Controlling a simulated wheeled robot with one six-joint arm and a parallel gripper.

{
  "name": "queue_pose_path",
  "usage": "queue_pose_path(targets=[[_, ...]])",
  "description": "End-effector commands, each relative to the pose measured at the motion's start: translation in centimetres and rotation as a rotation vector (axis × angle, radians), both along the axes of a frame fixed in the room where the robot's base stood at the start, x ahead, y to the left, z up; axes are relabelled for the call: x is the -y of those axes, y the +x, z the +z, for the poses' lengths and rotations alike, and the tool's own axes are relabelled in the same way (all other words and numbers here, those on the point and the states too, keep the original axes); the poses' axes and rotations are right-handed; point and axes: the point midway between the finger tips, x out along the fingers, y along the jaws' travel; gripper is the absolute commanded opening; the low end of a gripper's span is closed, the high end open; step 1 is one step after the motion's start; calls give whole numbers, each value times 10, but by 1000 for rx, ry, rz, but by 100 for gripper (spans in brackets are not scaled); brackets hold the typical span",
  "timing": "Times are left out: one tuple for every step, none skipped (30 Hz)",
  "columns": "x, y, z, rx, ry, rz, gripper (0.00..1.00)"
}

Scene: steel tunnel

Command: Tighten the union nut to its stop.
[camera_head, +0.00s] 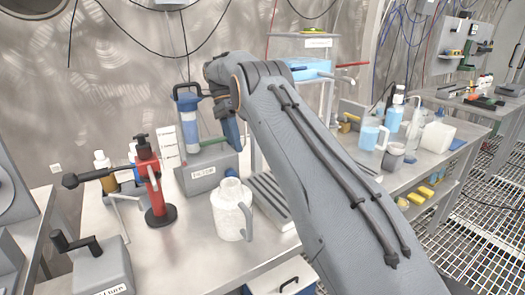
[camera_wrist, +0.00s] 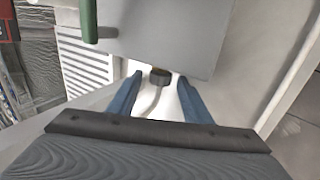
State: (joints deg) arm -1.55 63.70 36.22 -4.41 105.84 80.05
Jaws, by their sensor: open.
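A short dark round fitting, which looks like the union nut (camera_wrist: 160,76), shows in the wrist view at the edge of a grey housing (camera_wrist: 175,35). A thin grey curved tube (camera_wrist: 151,101) runs from it toward my gripper. My gripper (camera_wrist: 160,79) is open, with one blue finger on each side of the nut. I cannot tell whether either finger touches it. In the head view my gripper (camera_head: 231,132) is beside the blue-capped filter column (camera_head: 190,122) on the labelled grey box (camera_head: 207,173). The nut cannot be made out there.
A green handle (camera_wrist: 89,20) sticks out left of the nut. The front bench area (camera_head: 180,255) is clear.

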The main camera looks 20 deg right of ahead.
Motion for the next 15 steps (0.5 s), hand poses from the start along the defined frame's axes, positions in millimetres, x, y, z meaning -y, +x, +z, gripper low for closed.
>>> queue_pose_path(targets=[[0,-2,5,9,2,0,45],[0,-2,5,17,3,0,45],[0,-3,5,25,5,0,45],[0,-3,4,32,6,0,45],[0,-3,5,39,8,0,45],[1,-3,5,48,10,0,45],[1,-3,5,57,11,0,45],[1,-3,5,64,13,0,45],[1,-3,5,74,15,0,45],[1,-4,5,80,16,0,45],[1,-3,5,89,18,0,45],[1,-4,5,99,20,0,45],[1,-4,5,107,21,0,45],[1,-4,5,114,23,0,45],[1,-5,5,125,25,0,45]])
